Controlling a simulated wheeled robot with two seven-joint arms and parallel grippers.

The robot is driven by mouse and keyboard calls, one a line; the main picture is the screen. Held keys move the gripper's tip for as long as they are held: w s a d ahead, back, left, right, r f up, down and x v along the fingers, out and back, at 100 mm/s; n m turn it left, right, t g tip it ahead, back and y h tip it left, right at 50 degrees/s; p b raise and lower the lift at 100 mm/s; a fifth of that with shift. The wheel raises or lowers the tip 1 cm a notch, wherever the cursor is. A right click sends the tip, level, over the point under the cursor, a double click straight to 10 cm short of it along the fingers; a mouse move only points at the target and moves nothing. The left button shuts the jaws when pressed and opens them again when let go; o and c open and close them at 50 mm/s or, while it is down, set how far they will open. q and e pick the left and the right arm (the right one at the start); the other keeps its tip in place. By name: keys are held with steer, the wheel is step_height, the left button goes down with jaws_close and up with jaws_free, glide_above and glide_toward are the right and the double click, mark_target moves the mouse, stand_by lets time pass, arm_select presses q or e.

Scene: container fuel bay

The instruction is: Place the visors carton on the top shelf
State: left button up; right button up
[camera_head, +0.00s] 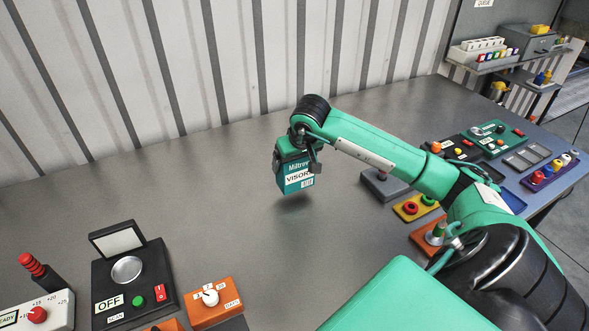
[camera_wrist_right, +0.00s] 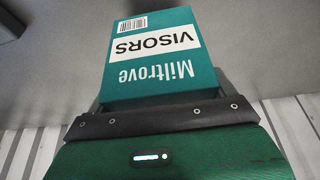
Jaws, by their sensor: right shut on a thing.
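The visors carton (camera_head: 294,178) is a small teal box with a white label reading VISORS. My right gripper (camera_head: 302,158) is shut on it and holds it above the grey table, with a shadow below it. The carton (camera_wrist_right: 155,55) also fills the middle of the right wrist view, its label upside down there. A shelf unit stands at the far upper right, with an upper shelf (camera_head: 497,63) bearing a grey box and a white rack. My left gripper is not in view.
A black panel (camera_head: 132,270) marked OFF, an orange dial box (camera_head: 214,300) and a white box with a red knob (camera_head: 38,313) stand at front left. Several control boxes, including a yellow one (camera_head: 414,208), crowd the right side. The table middle is clear. A corrugated wall (camera_head: 200,60) rises behind.

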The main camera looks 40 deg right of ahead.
mark_target(295, 171)
steer(key=shift+f+p, duration=0.3)
steer(key=shift+f, duration=1.5)
steer(key=shift+f, duration=0.15)
steer(key=o, duration=0.9)
